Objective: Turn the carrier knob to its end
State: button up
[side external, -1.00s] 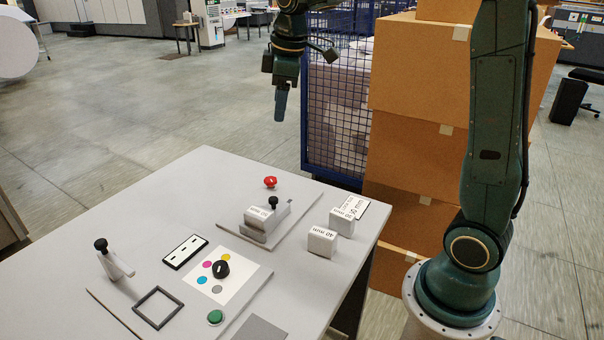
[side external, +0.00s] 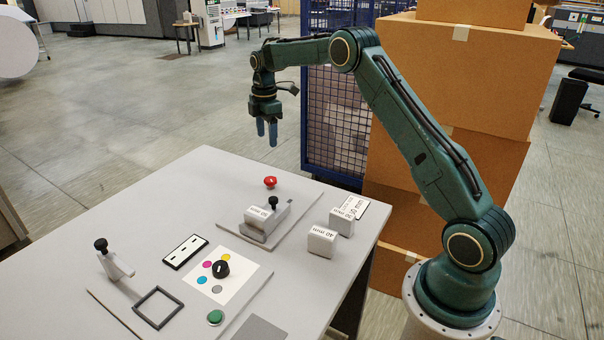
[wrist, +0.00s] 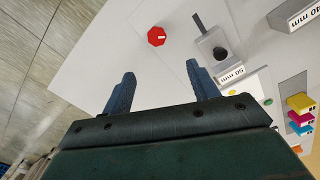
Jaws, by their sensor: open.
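A grey carrier block with a black knob on top (side external: 273,202) and a white label stands on a plate at the table's far side. In the wrist view the carrier (wrist: 212,42) shows a 50 mm label and its dark knob. A red knob (side external: 270,182) sits behind it; in the wrist view the red knob (wrist: 156,36) has a white mark. My gripper (side external: 267,138) hangs above the table's far edge, fingers down, apart from everything. Its two blue fingers (wrist: 162,82) are spread with nothing between them. Which knob is the carrier knob is not labelled.
A black dial (side external: 221,269) sits on a white card with coloured dots. A black-topped lever (side external: 115,263), a square frame (side external: 158,308) and a green button (side external: 215,317) are nearby. Labelled blocks (side external: 322,241) stand to the right. Stacked boxes (side external: 460,80) and a blue cage (side external: 335,120) stand behind.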

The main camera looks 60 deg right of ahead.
aim_at(270, 180)
jog(key=shift+w+d+f, duration=0.25)
jog(key=shift+d+f, duration=0.25)
jog(key=shift+f, duration=0.3)
jog(key=shift+f, duration=0.15)
notch_tip(270, 180, down, 14)
jog(key=shift+r, duration=0.2)
jog(key=c, duration=1)
